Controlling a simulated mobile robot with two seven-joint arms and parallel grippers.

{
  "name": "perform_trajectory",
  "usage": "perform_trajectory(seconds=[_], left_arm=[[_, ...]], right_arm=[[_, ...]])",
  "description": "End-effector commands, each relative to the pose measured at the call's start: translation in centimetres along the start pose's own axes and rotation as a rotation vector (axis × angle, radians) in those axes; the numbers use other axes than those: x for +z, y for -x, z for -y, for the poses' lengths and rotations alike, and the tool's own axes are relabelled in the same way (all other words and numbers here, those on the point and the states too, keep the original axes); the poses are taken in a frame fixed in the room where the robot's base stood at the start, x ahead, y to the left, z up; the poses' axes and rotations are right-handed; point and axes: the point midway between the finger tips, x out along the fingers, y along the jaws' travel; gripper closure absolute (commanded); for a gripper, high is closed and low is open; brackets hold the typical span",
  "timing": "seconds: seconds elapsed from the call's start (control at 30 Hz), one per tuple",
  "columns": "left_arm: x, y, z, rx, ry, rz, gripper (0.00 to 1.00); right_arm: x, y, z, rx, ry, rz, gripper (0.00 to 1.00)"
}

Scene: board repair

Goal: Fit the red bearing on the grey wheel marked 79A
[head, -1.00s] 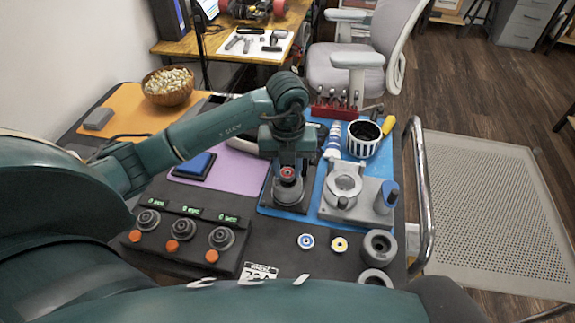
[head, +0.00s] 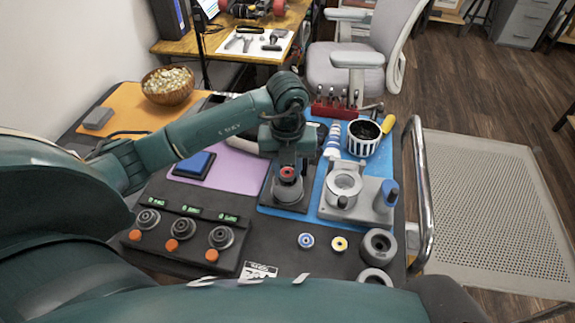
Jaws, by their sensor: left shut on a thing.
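My left gripper (head: 287,168) points down over the blue mat and is shut on the red bearing (head: 287,174). The red bearing sits between the fingertips, right at the top of a grey wheel (head: 287,192) that stands on a dark block. I cannot tell whether the bearing is seated in the wheel or only just over it. No 79A mark can be read. Two more grey wheels lie at the front right, one here (head: 379,243) and one partly cut off by my own body (head: 375,277). My right gripper is not in view.
A blue-white bearing (head: 306,240) and a yellow bearing (head: 339,243) lie on the dark bench top. A grey press fixture (head: 344,185) with a blue-handled knob (head: 387,194) stands right of the gripper. A control box (head: 180,238) with several dials is at left. A striped cup (head: 363,140) stands behind.

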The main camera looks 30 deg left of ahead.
Motion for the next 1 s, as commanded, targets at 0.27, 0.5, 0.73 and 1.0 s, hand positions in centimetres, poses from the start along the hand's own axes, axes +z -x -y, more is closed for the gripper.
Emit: perform_trajectory(seconds=[0.27,0.5,0.73,1.0], left_arm=[[0.01,-0.17,0.00,0.000,0.000,0.000,0.93],[0.02,-0.77,-0.02,0.000,0.000,0.001,0.93],[0.01,-0.88,-0.02,0.000,0.000,0.000,0.93],[0.01,-0.87,-0.01,0.000,0.000,0.001,0.93]], right_arm=[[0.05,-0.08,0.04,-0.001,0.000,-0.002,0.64],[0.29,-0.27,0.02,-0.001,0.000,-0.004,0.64],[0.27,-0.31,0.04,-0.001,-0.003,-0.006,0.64],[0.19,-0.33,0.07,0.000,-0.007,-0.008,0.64]])
